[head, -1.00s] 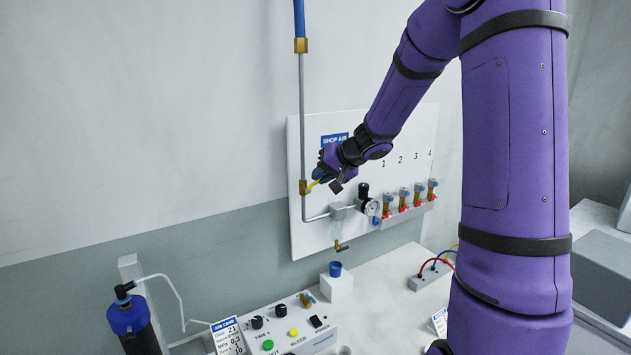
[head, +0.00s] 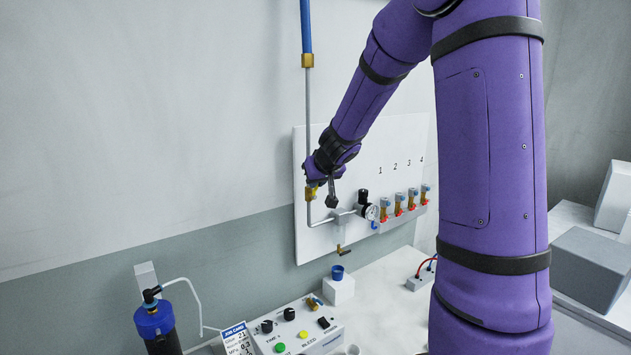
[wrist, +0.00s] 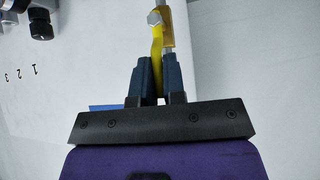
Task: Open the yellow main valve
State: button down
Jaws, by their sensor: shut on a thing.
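The yellow valve handle (wrist: 157,48) is pinched between the two blue fingertips of my gripper (wrist: 157,78) in the wrist view. The handle's far end meets a silver nut on the brass valve body (wrist: 169,32). In the wrist view the handle runs nearly in line with the pipe. In the head view my gripper (head: 316,177) is at the vertical pipe on the left of the white panel, just above the brass valve (head: 311,194). My gripper and wrist hide most of the handle there.
The wall left of the pipe is clear.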

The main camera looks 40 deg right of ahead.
jog(key=shift+s+f, duration=0.1)
dwell(0.4)
jog(key=c, duration=1.2)
grip_release()
jog(key=v, duration=1)
jog(key=shift+s+a+r, duration=0.1)
jog(key=shift+s+r, duration=0.15)
jog(key=shift+r, duration=0.05)
